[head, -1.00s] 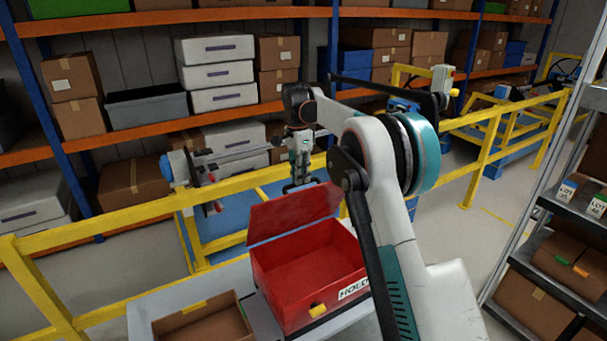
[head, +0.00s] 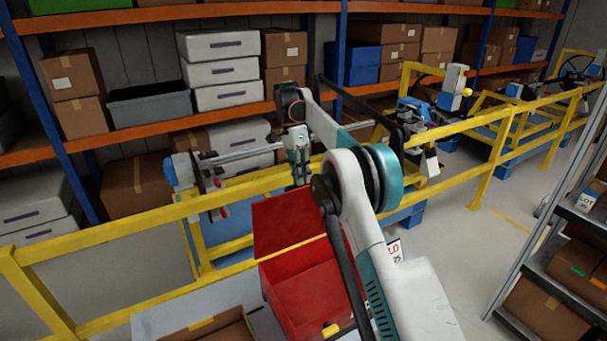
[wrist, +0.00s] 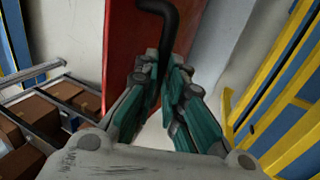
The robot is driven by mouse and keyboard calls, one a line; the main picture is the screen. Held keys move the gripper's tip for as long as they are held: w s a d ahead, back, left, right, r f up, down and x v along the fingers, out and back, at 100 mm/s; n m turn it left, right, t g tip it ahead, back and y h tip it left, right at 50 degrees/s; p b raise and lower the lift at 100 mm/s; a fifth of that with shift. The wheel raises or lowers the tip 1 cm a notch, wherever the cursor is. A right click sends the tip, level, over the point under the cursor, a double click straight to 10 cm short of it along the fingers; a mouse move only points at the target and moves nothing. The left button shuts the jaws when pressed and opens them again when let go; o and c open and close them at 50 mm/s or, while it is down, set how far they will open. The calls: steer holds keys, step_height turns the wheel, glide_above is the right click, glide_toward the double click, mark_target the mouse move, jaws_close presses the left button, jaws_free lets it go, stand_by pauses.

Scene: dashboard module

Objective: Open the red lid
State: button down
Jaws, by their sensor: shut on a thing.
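The red box (head: 302,298) stands on a pale table, and its red lid (head: 285,222) is raised at the back edge, so the inside is partly visible. My gripper (head: 301,180) is at the top of the lid, on the far side from the box's yellow latch (head: 331,329). In the wrist view, my gripper (wrist: 164,82) is shut on a black bent handle (wrist: 168,32). The red lid (wrist: 128,45) shows there as an upright panel beside the handle. My arm covers the right side of the box in the head view.
An open brown carton (head: 222,332) stands left of the box. A yellow railing (head: 120,225) runs behind the table, with shelves of boxes further back. A metal rack (head: 545,235) stands at the right. Open floor (head: 465,245) lies between the arm and this rack.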

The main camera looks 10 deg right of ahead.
steer(key=shift+w+a+f, duration=0.15)
steer(key=shift+f, duration=0.35)
steer(key=shift+w+a+f, duration=0.15)
steer(key=shift+f, duration=0.35)
steer(key=c, duration=1.9)
jaws_free()
steer(key=o, duration=0.3)
steer(key=shift+w+a+f, duration=0.15)
steer(key=shift+w+f, duration=0.15)
steer(key=shift+w, duration=0.2)
steer(key=shift+w+a+f, duration=0.15)
steer(key=shift+w+f, duration=0.15)
steer(key=shift+w, duration=0.2)
step_height(320, 180, up, 11)
steer(key=s, duration=0.1)
steer(key=shift+s+d, duration=0.2)
steer(key=shift+d, duration=0.15)
steer(key=shift+r, duration=0.1)
